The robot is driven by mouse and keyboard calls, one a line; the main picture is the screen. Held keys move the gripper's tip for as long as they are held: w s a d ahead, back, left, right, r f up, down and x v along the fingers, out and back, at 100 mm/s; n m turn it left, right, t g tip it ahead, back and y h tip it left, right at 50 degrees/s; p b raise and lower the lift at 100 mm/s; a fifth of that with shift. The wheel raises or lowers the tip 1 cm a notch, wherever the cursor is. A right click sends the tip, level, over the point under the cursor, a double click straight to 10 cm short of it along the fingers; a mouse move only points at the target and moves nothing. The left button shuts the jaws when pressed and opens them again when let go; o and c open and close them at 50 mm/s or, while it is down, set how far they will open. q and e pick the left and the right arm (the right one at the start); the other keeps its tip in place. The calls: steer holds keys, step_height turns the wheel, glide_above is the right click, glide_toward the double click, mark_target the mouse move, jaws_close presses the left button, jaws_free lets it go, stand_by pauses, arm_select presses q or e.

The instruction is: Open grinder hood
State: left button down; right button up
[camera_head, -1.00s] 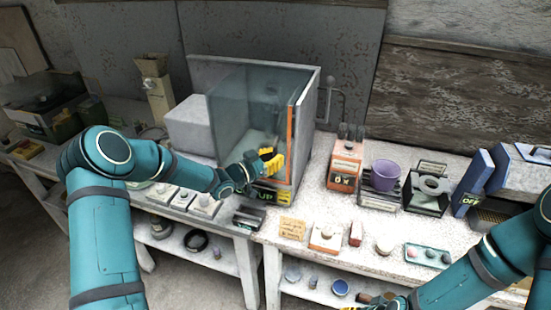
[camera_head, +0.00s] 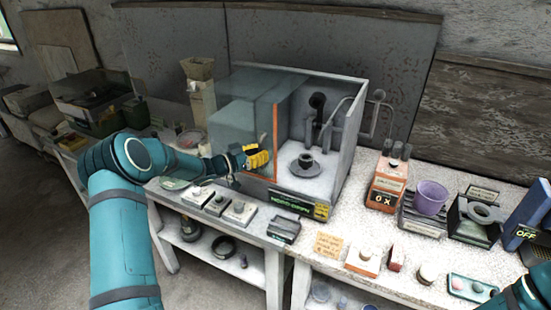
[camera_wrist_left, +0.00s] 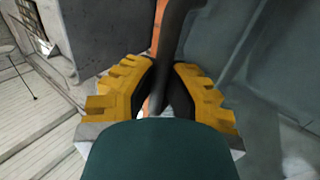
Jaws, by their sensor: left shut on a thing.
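The grinder (camera_head: 340,150) is a grey box on the white bench. Its hood (camera_head: 243,112) is a see-through grey-blue panel with an orange edge strip (camera_head: 275,145). The hood stands out to the left, and the right part of the box is uncovered, with a dark spindle on a round base (camera_head: 305,162) inside. My left gripper (camera_head: 259,158) is at the hood's edge, its yellow fingers shut on a dark handle. The left wrist view shows the fingers (camera_wrist_left: 160,90) on both sides of this dark handle, next to the orange strip. My right gripper is out of view.
Right of the grinder stand an orange-and-white box (camera_head: 386,185), a purple cup (camera_head: 431,197) and a dark stand (camera_head: 474,222). Small blocks (camera_head: 240,212) lie along the front edge at left. A beige funnel-topped stand (camera_head: 199,90) is behind the left arm.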

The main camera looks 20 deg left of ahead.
arm_select(q)
steer(key=shift+a, duration=0.6)
steer(key=c, duration=1)
jaws_free()
steer(key=v, duration=1.2)
